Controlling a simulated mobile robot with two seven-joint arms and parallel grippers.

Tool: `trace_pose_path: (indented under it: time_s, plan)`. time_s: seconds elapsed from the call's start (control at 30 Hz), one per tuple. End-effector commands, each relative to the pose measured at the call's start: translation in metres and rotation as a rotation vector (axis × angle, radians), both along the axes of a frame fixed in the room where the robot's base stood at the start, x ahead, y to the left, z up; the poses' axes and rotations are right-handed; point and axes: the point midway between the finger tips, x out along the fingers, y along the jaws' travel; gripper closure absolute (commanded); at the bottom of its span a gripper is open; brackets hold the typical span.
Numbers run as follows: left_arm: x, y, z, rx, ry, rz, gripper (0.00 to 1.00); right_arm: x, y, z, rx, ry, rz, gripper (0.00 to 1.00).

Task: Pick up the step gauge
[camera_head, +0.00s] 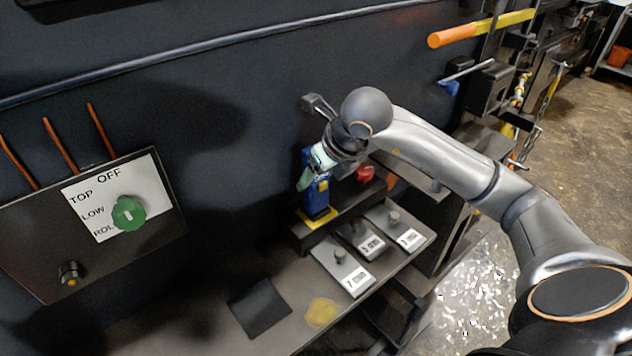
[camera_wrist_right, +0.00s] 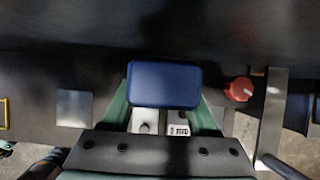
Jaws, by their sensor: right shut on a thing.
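A blue block with a yellow foot, which I take for the step gauge (camera_head: 316,200), stands upright at a dark ledge by the wall. My right gripper (camera_head: 313,176) comes down on its top and is shut on it. In the right wrist view the blue top of the step gauge (camera_wrist_right: 164,84) sits between the green fingers of my right gripper (camera_wrist_right: 162,106). I cannot tell whether its yellow foot touches the ledge. My left gripper is not in view.
Several grey knobbed plates with mm labels (camera_head: 343,266) lie on the shelf (camera_head: 215,325) in front. A red knob (camera_head: 365,173) is close right of the gripper. A control panel with a green dial (camera_head: 128,213) is on the left wall. A dark square (camera_head: 261,307) lies on the shelf.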

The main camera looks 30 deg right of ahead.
Motion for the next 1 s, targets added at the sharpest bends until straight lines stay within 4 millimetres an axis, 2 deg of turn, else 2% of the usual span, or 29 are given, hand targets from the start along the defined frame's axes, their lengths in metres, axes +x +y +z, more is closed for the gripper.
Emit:
trace_pose_path:
  time_s: [0.03, 0.33, 0.77, 1.0]
  plan:
    - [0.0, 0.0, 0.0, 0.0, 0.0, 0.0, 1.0, 0.0, 0.0, 0.0, 0.0, -0.001, 0.0, 0.67]
    - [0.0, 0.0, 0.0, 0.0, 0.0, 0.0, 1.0, 0.0, 0.0, 0.0, -0.001, -0.001, 0.0, 1.0]
    - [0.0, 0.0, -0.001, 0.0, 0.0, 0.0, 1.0, 0.001, 0.0, 0.004, 0.0, -0.004, 0.0, 1.0]
    - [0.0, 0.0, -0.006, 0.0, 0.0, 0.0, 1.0, 0.001, 0.0, 0.026, 0.001, -0.008, 0.0, 1.0]
